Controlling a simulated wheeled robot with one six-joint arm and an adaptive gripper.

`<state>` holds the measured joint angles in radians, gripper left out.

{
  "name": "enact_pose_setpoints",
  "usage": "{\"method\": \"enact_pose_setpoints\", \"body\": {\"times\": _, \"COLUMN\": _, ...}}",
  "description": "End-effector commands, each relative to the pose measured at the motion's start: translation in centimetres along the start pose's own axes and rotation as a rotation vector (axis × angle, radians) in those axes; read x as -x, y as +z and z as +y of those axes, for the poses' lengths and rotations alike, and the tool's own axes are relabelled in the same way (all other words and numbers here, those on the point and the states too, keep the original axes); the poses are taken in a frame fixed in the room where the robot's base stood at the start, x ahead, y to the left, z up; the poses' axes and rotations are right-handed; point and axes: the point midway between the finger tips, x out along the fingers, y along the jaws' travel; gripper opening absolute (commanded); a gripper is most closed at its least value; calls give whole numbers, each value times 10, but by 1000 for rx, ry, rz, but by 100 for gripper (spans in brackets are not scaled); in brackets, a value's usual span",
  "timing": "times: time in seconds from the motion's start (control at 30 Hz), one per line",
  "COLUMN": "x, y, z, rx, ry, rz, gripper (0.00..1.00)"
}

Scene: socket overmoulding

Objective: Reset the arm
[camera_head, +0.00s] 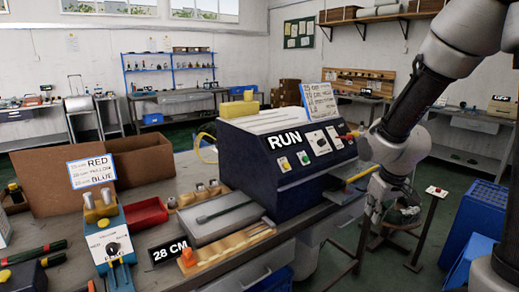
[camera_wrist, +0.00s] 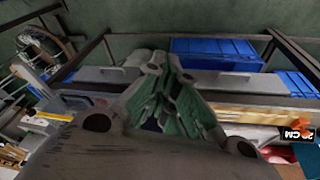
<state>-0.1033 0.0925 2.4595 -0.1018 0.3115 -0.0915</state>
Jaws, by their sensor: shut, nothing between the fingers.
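My arm comes down from the upper right in the head view. My gripper (camera_head: 376,208) hangs just right of the dark blue RUN machine (camera_head: 265,185), off the front edge of the workbench (camera_head: 225,268). In the wrist view my gripper (camera_wrist: 164,62) has its fingers drawn together at the tips, with nothing between them. The fingertips are small and partly hard to make out in the head view.
Blue crates (camera_head: 478,215) stand at the right. A stool-like stand (camera_head: 415,228) is near my gripper.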

Motion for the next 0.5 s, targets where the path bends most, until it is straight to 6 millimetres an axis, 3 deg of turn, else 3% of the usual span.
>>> {"method": "enact_pose_setpoints", "body": {"times": 0.03, "x": 29, "y": 23, "z": 1, "rx": -47, "ry": -1, "rz": -49, "gripper": 0}}
{"method": "enact_pose_setpoints", "body": {"times": 0.1, "x": 64, "y": 58, "z": -1, "rx": -112, "ry": -8, "rz": -123, "gripper": 0}}
{"method": "enact_pose_setpoints", "body": {"times": 0.3, "x": 148, "y": 132, "z": -12, "rx": -237, "ry": -28, "rz": -179, "gripper": 0}}
{"method": "enact_pose_setpoints", "body": {"times": 0.5, "x": 194, "y": 146, "z": -12, "rx": -276, "ry": -10, "rz": -1, "gripper": 0}}
